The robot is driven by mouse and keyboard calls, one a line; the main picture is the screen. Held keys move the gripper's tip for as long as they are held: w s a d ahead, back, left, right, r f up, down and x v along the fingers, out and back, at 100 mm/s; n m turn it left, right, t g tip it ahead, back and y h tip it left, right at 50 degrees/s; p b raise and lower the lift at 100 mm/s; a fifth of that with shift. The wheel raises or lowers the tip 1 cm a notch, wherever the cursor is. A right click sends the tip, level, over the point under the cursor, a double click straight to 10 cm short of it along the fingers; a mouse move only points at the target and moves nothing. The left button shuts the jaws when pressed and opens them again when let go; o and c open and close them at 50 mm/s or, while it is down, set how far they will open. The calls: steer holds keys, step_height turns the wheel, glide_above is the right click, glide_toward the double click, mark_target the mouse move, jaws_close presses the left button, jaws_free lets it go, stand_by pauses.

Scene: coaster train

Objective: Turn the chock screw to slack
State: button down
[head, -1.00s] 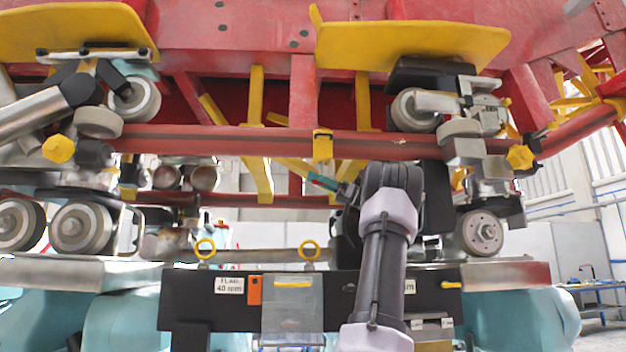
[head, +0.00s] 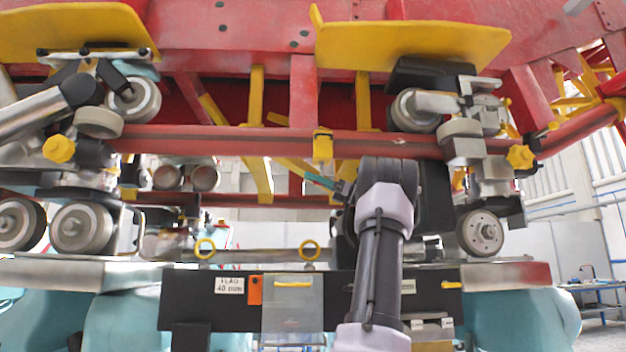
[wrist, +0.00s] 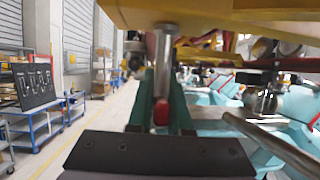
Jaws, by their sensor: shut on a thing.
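My gripper (head: 320,181) shows in the head view as small teal fingers below the yellow clamp block (head: 322,145) on the red rail. In the wrist view, the two dark green fingers (wrist: 160,115) are shut on a grey rod (wrist: 163,65) with a red end (wrist: 161,112). The rod stands roughly upright between them, under a yellow beam. I cannot tell for sure whether this rod is the chock screw. Its upper end is unclear. In the head view my wrist hides part of what lies behind it.
The red car frame and yellow plates (head: 413,45) hang close above. Wheel assemblies (head: 480,232) stand at both sides. A black panel (head: 240,310) with two yellow rings (head: 205,249) above it lies below. Blue carts and a tool board (wrist: 37,84) stand at the left in the wrist view.

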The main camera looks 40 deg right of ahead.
steer(key=shift+w+d+m+t+h, duration=0.1)
steer(key=shift+d+m+t+h, duration=0.75)
steer(key=shift+m+h, duration=3.05)
steer(key=shift+w+d+m+t+h, duration=0.3)
steer(key=shift+m+t+h, duration=1.25)
steer(key=shift+h, duration=4.5)
steer(key=shift+s+d+m+t+h, duration=0.1)
steer(key=shift+d+m+t+h, duration=0.65)
steer(key=shift+m+h, duration=3.25)
steer(key=n+h, duration=0.1)
steer(key=h, duration=0.1)
steer(key=shift+h, duration=0.35)
steer(key=c, duration=0.9)
jaws_free()
steer(key=shift+n, duration=0.25)
steer(key=v, duration=1)
steer(key=shift+s+a+f, duration=0.1)
steer(key=shift+s+a, duration=0.15)
